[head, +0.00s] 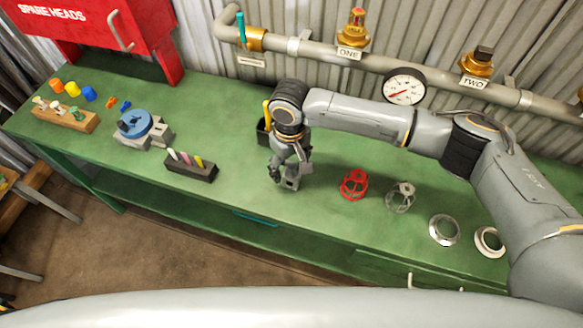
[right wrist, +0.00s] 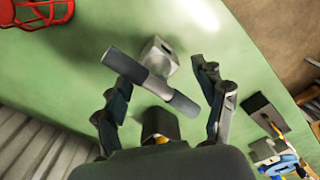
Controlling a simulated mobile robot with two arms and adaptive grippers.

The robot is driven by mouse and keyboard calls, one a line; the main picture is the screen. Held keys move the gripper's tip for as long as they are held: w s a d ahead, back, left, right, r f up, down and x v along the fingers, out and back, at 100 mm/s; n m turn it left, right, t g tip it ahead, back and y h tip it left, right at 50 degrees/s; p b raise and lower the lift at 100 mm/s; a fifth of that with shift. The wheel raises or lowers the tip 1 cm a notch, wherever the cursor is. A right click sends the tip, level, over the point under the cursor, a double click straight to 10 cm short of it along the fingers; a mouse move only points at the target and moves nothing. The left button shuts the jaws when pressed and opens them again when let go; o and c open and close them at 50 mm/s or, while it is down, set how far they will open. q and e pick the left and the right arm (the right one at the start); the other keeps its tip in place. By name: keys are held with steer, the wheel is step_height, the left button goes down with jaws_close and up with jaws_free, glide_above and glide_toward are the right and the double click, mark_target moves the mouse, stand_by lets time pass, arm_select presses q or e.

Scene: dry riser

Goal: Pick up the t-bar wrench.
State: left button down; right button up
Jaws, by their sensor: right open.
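The t-bar wrench shows in the right wrist view as a bar (right wrist: 157,84) with dark grips at both ends and a light metal square head. It lies on the green bench, between the spread fingers of my right gripper (right wrist: 163,78). The fingers stand apart on either side of the bar, and nothing is held. Whether either finger touches the bar I cannot tell. In the head view my right gripper (head: 284,176) points down over the bench and hides most of the wrench. My left gripper is not in view.
On the green bench (head: 235,193), a red handwheel (head: 354,184) and a grey one (head: 400,196) stand right of the gripper. A dark holder (head: 190,168) with coloured sticks and a blue-topped fixture (head: 135,124) stand left. A pipe with a gauge (head: 403,87) runs behind.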

mark_target(291, 176)
step_height(291, 176, down, 5)
steer(key=shift+d+p, duration=0.15)
steer(key=shift+p, duration=0.45)
jaws_close()
steer(key=shift+r, duration=0.1)
